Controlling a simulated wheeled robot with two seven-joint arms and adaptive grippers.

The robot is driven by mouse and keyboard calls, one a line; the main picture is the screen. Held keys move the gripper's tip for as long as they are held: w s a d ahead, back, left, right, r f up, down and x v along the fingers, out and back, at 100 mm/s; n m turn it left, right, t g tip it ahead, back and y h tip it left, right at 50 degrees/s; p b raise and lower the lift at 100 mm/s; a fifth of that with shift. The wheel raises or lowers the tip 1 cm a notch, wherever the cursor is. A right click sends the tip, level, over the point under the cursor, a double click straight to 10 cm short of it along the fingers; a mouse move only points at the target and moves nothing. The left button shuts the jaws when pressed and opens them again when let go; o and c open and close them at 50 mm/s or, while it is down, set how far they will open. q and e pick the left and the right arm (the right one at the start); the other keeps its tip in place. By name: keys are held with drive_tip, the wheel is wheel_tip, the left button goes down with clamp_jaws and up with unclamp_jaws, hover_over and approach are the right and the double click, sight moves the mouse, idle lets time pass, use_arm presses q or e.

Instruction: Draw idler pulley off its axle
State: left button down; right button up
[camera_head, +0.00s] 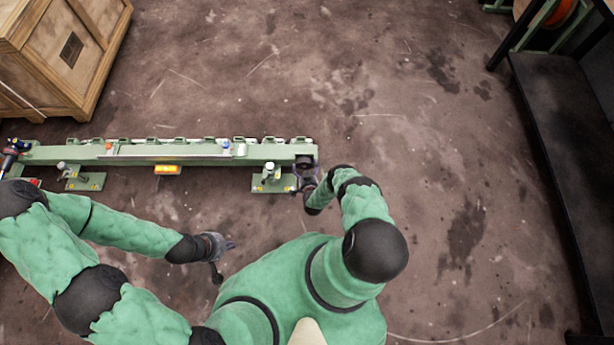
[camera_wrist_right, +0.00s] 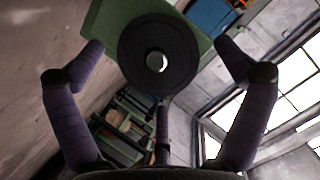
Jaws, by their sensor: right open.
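The idler pulley (camera_wrist_right: 136,61) is a dark disc with a bright round axle end (camera_wrist_right: 156,61) at its centre. It sits against a green plate in the right wrist view. In the head view the pulley (camera_head: 306,162) is a dark shape at the right end of the green rail. My right gripper (camera_wrist_right: 162,75) is open and faces the disc, its fingers spread around it with no clear contact; it also shows below the rail end (camera_head: 308,186). My left gripper (camera_head: 226,258) looks open and empty over the floor, away from the pulley.
The long green rail (camera_head: 200,151) stands on feet with green base plates (camera_head: 88,182). A wooden crate (camera_head: 85,45) stands at the upper left. A black bench (camera_head: 560,110) runs along the right. The floor between rail and bench is clear.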

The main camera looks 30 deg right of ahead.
drive_tip(key=shift+b+x, duration=0.35)
drive_tip(key=shift+x, duration=0.75)
drive_tip(key=c, duration=1.6)
drive_tip(key=shift+w+r, duration=0.1)
drive_tip(key=shift+r, duration=0.05)
drive_tip(key=shift+c, duration=0.3)
drive_tip(key=shift+a, duration=0.1)
drive_tip(key=shift+s+a, duration=0.2)
drive_tip(key=shift+s, duration=0.3)
drive_tip(key=shift+s+a, duration=0.15)
drive_tip(key=shift+s, duration=0.1)
drive_tip(key=shift+s+a, duration=0.2)
drive_tip(key=shift+s, duration=0.1)
